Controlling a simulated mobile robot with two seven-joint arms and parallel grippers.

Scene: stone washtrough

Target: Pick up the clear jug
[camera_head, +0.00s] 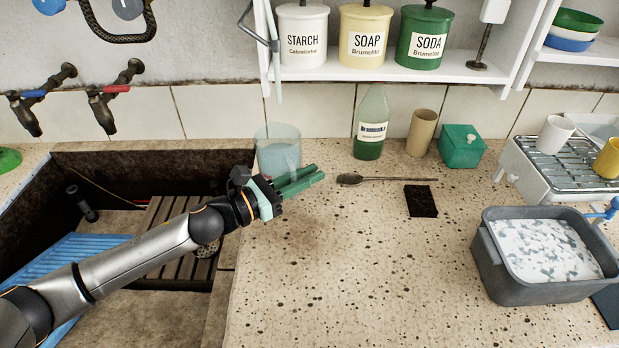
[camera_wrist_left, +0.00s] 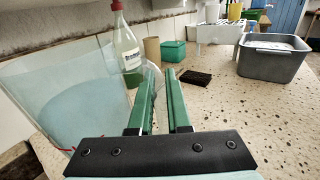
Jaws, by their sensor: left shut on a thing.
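The clear jug (camera_head: 278,155) is see-through and bluish, upright at the left end of the speckled counter, beside the trough. In the left wrist view the jug (camera_wrist_left: 70,100) fills the left side, close to the camera. My left gripper (camera_head: 318,173) is at the jug's right side, with green fingers. In the left wrist view the gripper (camera_wrist_left: 161,85) has a clear curved part of the jug, seemingly its handle, between its fingers, and it is shut on it. I cannot tell whether the jug's base touches the counter. My right gripper is not in view.
A green-liquid bottle (camera_head: 370,125), a tan cup (camera_head: 421,132) and a green box (camera_head: 461,147) stand along the back. A spoon (camera_head: 385,180) and a dark pad (camera_head: 421,201) lie right of the gripper. A grey basin (camera_head: 507,280) is at right. The front counter is clear.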

